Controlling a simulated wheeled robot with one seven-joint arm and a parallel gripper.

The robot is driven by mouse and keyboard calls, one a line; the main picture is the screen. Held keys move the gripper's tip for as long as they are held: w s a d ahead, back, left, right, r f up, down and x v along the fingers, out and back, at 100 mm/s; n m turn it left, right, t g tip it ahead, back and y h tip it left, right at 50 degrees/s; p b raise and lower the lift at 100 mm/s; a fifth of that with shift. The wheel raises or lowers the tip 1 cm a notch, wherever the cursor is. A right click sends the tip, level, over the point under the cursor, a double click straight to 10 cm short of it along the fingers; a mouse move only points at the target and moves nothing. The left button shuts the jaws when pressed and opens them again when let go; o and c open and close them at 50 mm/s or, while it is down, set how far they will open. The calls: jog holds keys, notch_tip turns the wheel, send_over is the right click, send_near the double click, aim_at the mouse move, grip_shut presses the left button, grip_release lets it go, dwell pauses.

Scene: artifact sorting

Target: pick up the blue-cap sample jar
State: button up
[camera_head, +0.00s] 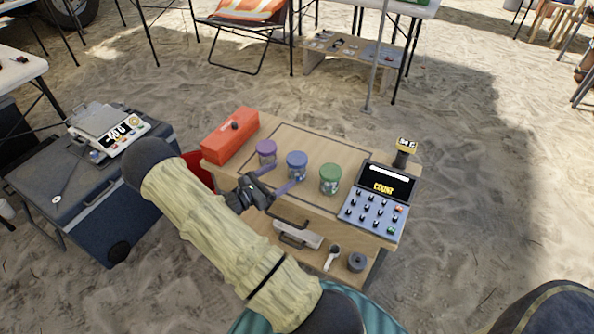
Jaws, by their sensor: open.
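The blue-cap sample jar (297,162) stands upright on the small wooden table (352,152), in the middle of a row of three jars. A purple-cap jar (266,151) stands to its left and a green-cap jar (330,178) to its right. My gripper (281,175) is open at the table's near side, its fingers pointing toward the blue-cap jar. The fingertips are close to the jar's lower part; I cannot tell whether they touch it. Nothing shows held between them.
A red-orange box (230,136) lies at the table's left end. A keypad device with a lit screen (377,200) sits at the right end. A scale (108,128) rests on a dark case at left.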

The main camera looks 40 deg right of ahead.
aim_at(290, 170)
jog(key=shift+d, duration=1.25)
jog(key=shift+d+b, duration=0.5)
jog(key=shift+d, duration=2.1)
jog(key=c, duration=1.1)
